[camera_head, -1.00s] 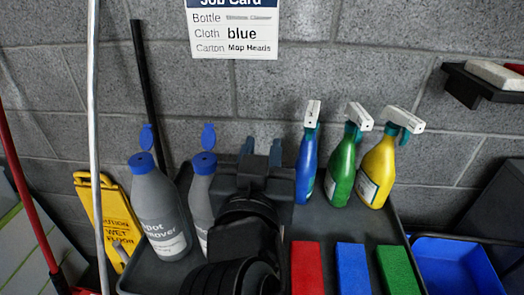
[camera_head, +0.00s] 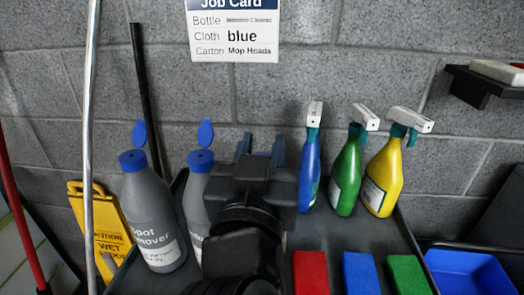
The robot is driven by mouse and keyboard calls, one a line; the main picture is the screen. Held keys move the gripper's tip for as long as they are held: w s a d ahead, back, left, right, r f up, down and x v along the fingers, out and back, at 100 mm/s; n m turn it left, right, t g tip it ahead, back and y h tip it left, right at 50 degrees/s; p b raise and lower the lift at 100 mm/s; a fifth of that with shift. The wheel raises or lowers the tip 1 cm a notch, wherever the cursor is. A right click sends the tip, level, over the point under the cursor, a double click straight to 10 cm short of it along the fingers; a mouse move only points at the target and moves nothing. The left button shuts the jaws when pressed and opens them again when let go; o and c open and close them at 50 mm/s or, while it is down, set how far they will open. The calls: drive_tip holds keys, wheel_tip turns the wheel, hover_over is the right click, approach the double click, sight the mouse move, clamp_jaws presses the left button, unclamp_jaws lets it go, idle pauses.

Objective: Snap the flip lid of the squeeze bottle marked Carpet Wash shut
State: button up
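Two grey squeeze bottles with blue caps stand at the left of the dark tray, both flip lids up. The left bottle (camera_head: 153,217) has a label reading as Spot Remover, partly cut off. The second bottle (camera_head: 194,205) is partly behind my arm; its label is mostly hidden. Its raised lid (camera_head: 205,134) stands above its cap. I cannot read Carpet Wash on any bottle. My gripper (camera_head: 260,149) is right of the second bottle, its two blue-grey fingertips apart with wall showing between them. My arm hides the space below and whatever is there.
Blue, green and yellow spray bottles (camera_head: 346,171) stand right of my gripper. Red, blue and green blocks (camera_head: 361,273) lie at the tray's front right. A yellow wet-floor sign (camera_head: 97,225) and poles (camera_head: 90,150) stand left. A blue bin (camera_head: 468,272) is right of the tray (camera_head: 400,228).

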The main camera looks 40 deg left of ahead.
drive_tip(key=shift+o, duration=1.4)
drive_tip(key=b+v, duration=0.1)
drive_tip(key=v, duration=0.6)
drive_tip(key=shift+s+d+b, duration=0.25)
drive_tip(key=shift+s+b, duration=0.05)
drive_tip(key=shift+b, duration=0.05)
drive_tip(key=shift+f, duration=0.1)
